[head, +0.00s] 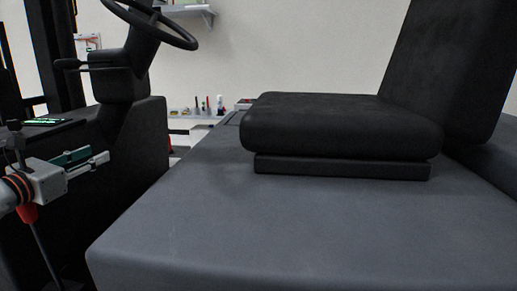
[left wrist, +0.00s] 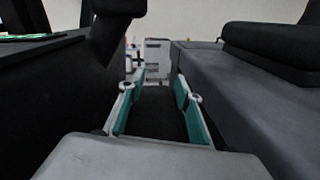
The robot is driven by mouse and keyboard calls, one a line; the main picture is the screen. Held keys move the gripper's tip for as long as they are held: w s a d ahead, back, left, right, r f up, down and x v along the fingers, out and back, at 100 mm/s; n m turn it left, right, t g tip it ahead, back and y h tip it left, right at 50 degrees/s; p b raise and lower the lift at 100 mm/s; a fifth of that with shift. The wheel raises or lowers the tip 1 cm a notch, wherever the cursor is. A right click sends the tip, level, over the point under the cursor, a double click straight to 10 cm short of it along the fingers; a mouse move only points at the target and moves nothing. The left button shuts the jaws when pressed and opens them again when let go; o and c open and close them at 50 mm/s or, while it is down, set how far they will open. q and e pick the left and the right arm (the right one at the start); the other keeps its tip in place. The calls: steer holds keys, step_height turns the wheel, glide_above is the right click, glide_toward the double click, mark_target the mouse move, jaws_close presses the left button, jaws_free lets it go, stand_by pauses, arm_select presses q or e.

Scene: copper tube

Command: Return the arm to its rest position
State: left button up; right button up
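My left gripper (head: 97,157) is at the left edge of the head view, held level in front of the dark steering console (head: 136,140). In the left wrist view its two green-padded fingers (left wrist: 160,88) stand apart with nothing between them. The gap between the fingers shows the dark floor space between the console and the grey seat base. My right arm and right gripper are in neither view. No copper tube shows.
A black seat (head: 340,125) sits on the broad grey base (head: 270,225), whose top is otherwise clear. A steering wheel (head: 180,38) rises above the console. A wall shelf (head: 192,113) with small items is behind. A lit green display (head: 48,121) is at left.

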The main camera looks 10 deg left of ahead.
arm_select(q)
steer(key=s+d+f+n+g+y, duration=0.1)
steer(key=s+d+f+n, duration=0.2)
steer(key=f+n, duration=0.45)
steer(key=s+d+f+n+g+y, duration=0.15)
steer(key=s+f+n, duration=0.25)
steer(key=f, duration=0.7)
steer(key=s+d+f+n+g+y, duration=0.1)
steer(key=s+d+f+n+y, duration=0.2)
steer(key=f+n, duration=0.5)
steer(key=s+d+f+n+g, duration=0.35)
steer(key=s+f+n, duration=0.25)
steer(key=s+f, duration=0.4)
steer(key=s+d+f+n+g, duration=0.3)
steer(key=s+f+n+g, duration=0.4)
steer(key=s, duration=0.6)
steer(key=w+d+f+n+t+h+p, duration=0.1)
steer(key=d+f+t+h+p, duration=0.1)
steer(key=d, duration=0.6)
steer(key=w+d+f+n+t+h+p, duration=0.1)
steer(key=w+d+f+t+h+p, duration=0.1)
steer(key=d+f+t+h, duration=0.2)
steer(key=d+f, duration=0.2)
steer(key=d, duration=0.2)
steer(key=shift+w+t, duration=0.25)
steer(key=shift+t, duration=0.15)
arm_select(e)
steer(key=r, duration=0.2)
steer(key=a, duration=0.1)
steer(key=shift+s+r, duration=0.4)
